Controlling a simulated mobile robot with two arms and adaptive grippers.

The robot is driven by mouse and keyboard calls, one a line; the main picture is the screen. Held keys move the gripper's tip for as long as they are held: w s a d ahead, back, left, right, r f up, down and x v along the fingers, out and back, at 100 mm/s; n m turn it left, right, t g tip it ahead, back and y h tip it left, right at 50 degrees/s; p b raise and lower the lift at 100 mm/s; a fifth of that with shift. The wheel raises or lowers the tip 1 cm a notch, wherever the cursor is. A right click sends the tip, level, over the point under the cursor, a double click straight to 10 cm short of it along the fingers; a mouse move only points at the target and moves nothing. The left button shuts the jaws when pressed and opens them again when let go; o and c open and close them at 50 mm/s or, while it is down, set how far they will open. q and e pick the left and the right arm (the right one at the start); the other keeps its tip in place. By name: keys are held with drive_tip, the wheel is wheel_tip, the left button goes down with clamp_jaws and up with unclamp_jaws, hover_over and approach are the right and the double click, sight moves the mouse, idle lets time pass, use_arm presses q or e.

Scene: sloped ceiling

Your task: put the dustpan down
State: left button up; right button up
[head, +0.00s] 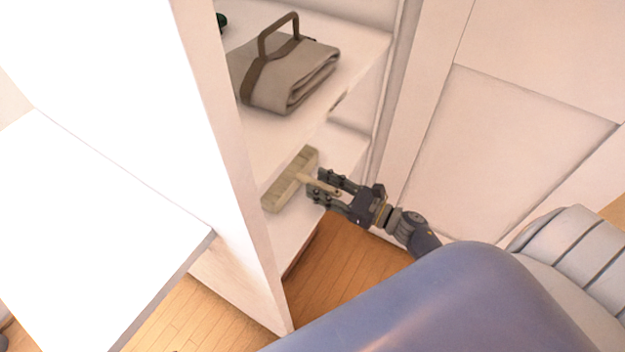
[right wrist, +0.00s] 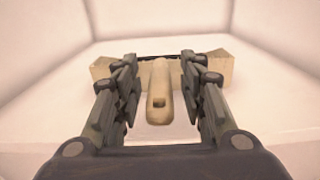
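The dustpan (head: 287,188) is pale beige with a wide head and a short handle. It appears to rest on the lower shelf (head: 291,229) of the white cabinet, its handle pointing out toward my right gripper (head: 317,184). In the right wrist view the handle (right wrist: 159,93) stands between the two fingers of my right gripper (right wrist: 159,72). A gap shows on each side of the handle, so the fingers are open around it. The dustpan's wide head is behind the fingers and partly hidden. My left gripper is not in view.
A folded grey-beige bag (head: 285,75) with a brown handle lies on the shelf above. The cabinet's white side panel (head: 235,150) is left of the shelves, and a panelled white door (head: 500,150) is at the right. Wooden floor (head: 335,270) shows below.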

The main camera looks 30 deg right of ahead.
drive_tip(key=v, duration=0.8)
drive_tip(key=shift+s+d, duration=0.2)
drive_tip(key=shift+s, duration=0.15)
